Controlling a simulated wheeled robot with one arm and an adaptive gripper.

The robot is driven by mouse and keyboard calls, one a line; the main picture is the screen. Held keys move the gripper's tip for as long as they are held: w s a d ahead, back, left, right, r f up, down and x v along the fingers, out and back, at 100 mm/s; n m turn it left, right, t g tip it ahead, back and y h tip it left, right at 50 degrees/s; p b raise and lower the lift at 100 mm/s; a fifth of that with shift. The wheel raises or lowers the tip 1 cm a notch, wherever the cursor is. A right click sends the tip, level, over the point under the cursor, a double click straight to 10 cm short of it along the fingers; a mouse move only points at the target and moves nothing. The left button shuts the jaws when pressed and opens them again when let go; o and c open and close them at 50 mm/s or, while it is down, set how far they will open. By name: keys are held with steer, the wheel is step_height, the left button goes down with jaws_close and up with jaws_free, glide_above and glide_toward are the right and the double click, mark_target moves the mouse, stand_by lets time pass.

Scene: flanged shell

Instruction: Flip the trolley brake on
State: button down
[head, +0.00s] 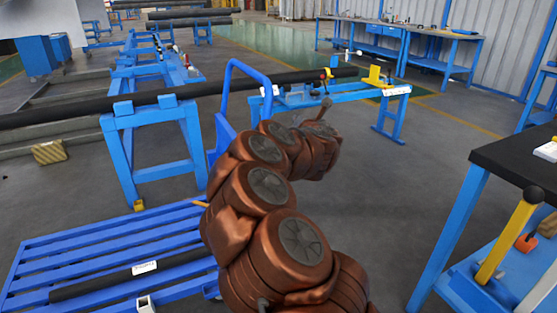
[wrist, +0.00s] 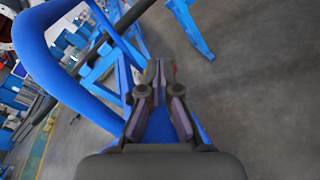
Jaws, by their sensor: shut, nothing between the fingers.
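The trolley (head: 100,245) is a low blue slatted platform at the lower left of the head view. Its blue tube handle (head: 228,88) rises behind my arm, and a blue loop, apparently this handle, fills the left of the wrist view (wrist: 40,62). A small orange-tan peg (head: 200,204) sticks out beside my arm at the trolley's edge; I cannot tell whether it is the brake. My gripper (wrist: 158,70) is shut and empty, with blue metal below and beyond its fingers. In the head view my arm hides part of the trolley's right side.
A dark pipe (head: 60,115) lies across blue stands (head: 150,130) behind the trolley. A blue stand with yellow blocks (head: 330,98) is farther back. A dark-topped workbench (head: 515,160) with a yellow-handled lever (head: 508,235) stands at right. Grey floor (head: 410,175) is clear between.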

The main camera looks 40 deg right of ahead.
step_height(320, 180, down, 15)
steer(key=a+n+t+y+b, duration=0.1)
steer(key=n+y+b, duration=0.3)
steer(key=n+y, duration=0.1)
steer(key=shift+w+a+r+n, duration=0.2)
steer(key=shift+w+n, duration=0.15)
steer(key=shift+n, duration=0.35)
steer(key=w+d+r+b, duration=0.1)
steer(key=w+d, duration=0.3)
steer(key=w, duration=0.6)
steer(key=shift+w+b, duration=0.4)
steer(key=shift+d, duration=0.1)
steer(key=shift+d, duration=0.1)
